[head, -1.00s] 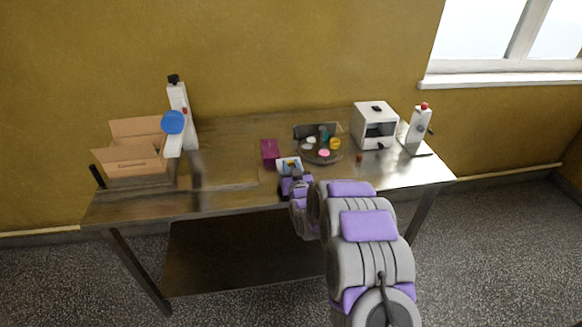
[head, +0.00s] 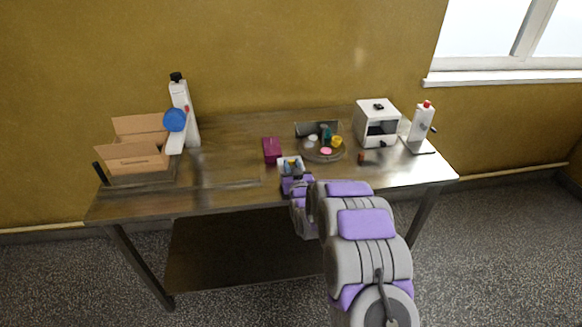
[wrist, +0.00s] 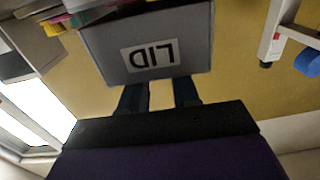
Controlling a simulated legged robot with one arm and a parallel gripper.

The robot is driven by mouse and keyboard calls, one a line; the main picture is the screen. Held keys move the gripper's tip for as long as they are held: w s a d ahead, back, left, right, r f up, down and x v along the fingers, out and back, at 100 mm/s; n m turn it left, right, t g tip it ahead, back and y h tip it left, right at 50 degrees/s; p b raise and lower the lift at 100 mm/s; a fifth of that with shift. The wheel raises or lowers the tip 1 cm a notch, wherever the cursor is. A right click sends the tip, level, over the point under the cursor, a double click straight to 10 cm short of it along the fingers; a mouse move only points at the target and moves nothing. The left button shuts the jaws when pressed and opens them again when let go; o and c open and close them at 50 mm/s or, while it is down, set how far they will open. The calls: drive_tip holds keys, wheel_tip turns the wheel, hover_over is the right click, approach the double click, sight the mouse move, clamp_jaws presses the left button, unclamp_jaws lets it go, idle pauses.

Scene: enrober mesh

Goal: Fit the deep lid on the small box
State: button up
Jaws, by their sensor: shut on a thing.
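My gripper (head: 293,180) is shut on the deep lid (head: 290,164), a pale grey, box-shaped piece, near the table's front edge. In the wrist view the lid (wrist: 150,42) carries a white label reading LID, shown upside down. The two dark fingers of my gripper (wrist: 160,92) meet its near side, and their tips are partly hidden by it. A magenta box (head: 271,150) stands on the table just behind and left of the lid; it may be the small box. The lid and this box appear apart.
A round tray (head: 309,158) with several small coloured items lies right of the magenta box. A white machine (head: 365,119) and a white bottle-like stand (head: 420,124) are at the right. An open cardboard box (head: 130,162) and a white upright device (head: 181,96) stand left. The left-middle tabletop is clear.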

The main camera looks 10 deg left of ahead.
drive_tip(key=shift+a+f, duration=0.2)
drive_tip(key=shift+a+f, duration=0.1)
drive_tip(key=shift+f, duration=0.1)
drive_tip(key=shift+d+f, duration=0.3)
drive_tip(key=shift+d, duration=0.05)
drive_tip(key=shift+s+d+f, duration=0.15)
drive_tip(key=shift+s+f, duration=0.05)
drive_tip(key=shift+f, duration=0.4)
drive_tip(key=shift+s+d+f, duration=0.15)
drive_tip(key=shift+s+f, duration=0.05)
drive_tip(key=shift+f, duration=0.35)
clamp_jaws()
drive_tip(key=shift+w+d+f, duration=0.15)
drive_tip(key=shift+d+f, duration=0.05)
drive_tip(key=shift+f, duration=0.15)
drive_tip(key=shift+r, duration=0.15)
drive_tip(key=shift+w+a+r, duration=0.1)
drive_tip(key=shift+w+a, duration=0.05)
drive_tip(key=o, duration=1.1)
unclamp_jaws()
drive_tip(key=shift+a+r, duration=0.15)
drive_tip(key=shift+w, duration=0.1)
